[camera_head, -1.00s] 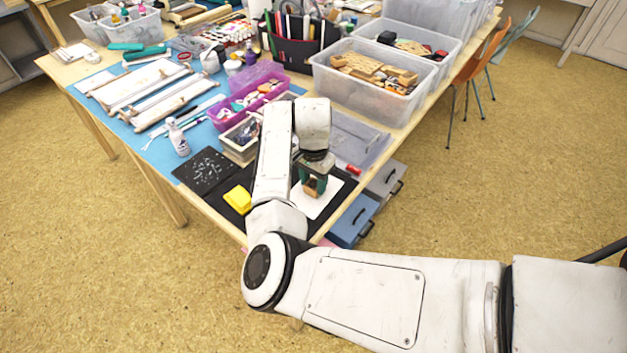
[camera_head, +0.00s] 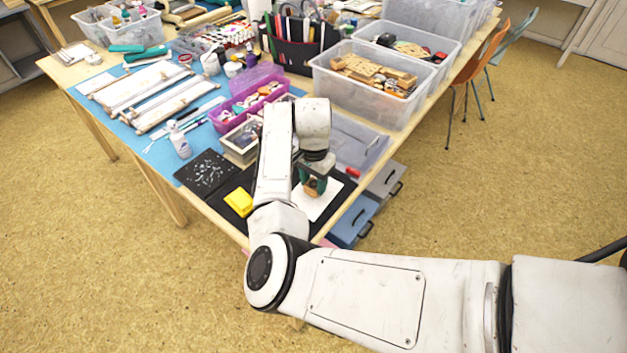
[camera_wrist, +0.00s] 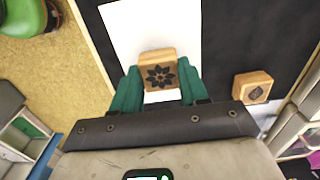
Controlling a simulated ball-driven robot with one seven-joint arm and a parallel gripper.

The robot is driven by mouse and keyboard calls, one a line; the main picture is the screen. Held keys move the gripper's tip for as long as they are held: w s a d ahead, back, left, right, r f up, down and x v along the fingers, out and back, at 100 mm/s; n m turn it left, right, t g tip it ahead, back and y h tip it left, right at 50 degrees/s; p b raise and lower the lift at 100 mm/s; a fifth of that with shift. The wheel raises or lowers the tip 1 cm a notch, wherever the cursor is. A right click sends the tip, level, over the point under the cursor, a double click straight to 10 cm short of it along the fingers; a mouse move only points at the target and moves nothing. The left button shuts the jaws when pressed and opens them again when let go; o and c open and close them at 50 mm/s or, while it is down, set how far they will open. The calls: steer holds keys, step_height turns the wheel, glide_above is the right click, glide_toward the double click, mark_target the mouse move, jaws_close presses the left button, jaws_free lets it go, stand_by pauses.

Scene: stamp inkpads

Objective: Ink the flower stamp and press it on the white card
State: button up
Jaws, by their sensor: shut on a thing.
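My gripper (camera_head: 315,182) is shut on the flower stamp, a small wooden block (camera_head: 313,190), over the white card (camera_head: 312,210). In the wrist view my gripper's green fingers (camera_wrist: 159,88) hold the flower stamp (camera_wrist: 160,70) from both sides, its dark flower mark facing the camera. The white card (camera_wrist: 150,25) lies behind the stamp on a black mat (camera_wrist: 245,35). I cannot tell whether the stamp touches the card. No print shows on the visible part of the card. A second wooden stamp with a leaf mark (camera_wrist: 253,86) stands on the mat to the right.
A yellow block-like object (camera_head: 238,201) sits on the mat left of my arm. A black speckled sheet (camera_head: 206,173) lies farther left. Blue and grey drawer boxes (camera_head: 353,222) stand beside the table's right edge. Clear plastic bins (camera_head: 365,95) crowd the back.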

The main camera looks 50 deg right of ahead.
steer(key=shift+r, duration=0.15)
step_height(320, 180, up, 6)
steer(key=p, duration=0.5)
steer(key=shift+f, duration=0.25)
stand_by(0.8)
